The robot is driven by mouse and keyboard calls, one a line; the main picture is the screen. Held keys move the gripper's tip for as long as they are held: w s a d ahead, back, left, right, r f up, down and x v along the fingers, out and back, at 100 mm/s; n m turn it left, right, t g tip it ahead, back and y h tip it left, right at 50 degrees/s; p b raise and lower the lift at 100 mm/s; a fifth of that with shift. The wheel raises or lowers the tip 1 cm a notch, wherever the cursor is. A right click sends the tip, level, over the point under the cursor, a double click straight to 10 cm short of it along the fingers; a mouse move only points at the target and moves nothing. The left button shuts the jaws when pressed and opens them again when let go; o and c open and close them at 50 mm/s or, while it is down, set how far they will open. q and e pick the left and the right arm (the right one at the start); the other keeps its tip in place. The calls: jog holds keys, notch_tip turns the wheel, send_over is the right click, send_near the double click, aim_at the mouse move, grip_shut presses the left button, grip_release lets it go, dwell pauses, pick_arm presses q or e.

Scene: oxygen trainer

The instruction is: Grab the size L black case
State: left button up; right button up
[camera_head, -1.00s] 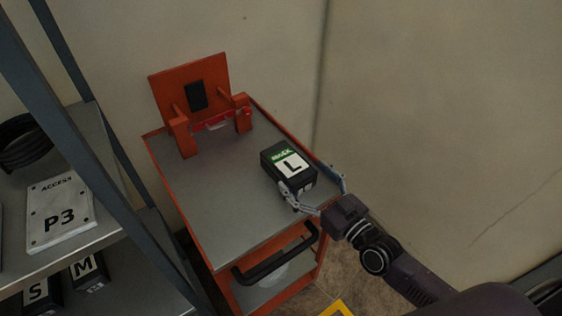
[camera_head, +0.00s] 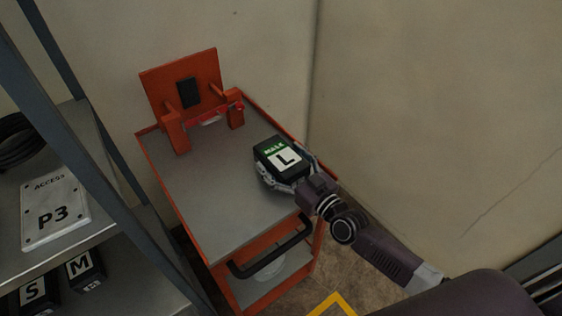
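The black case marked L (camera_head: 279,156), with a green strip and a white label on top, is on the right part of the orange cart's grey top (camera_head: 215,185). My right gripper (camera_head: 285,163) reaches in from the lower right with one finger along the case's near left side and the other along its right side. The case lies between the fingers. I cannot tell whether they press on it, or whether it is clear of the cart top. My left gripper is not in view.
An orange stand (camera_head: 181,85) with a black pad is at the cart's back. A black handle (camera_head: 270,250) is at its front. A shelf on the left holds a P3 plate (camera_head: 55,208) and black S (camera_head: 36,296) and M (camera_head: 85,268) cases. A wall is behind.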

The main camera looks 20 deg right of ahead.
jog(key=c, duration=0.8)
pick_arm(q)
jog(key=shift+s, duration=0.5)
pick_arm(e)
jog(key=shift+r, duration=0.15)
jog(key=c, duration=0.6)
jog(key=shift+r, duration=0.1)
jog(key=shift+c, duration=0.2)
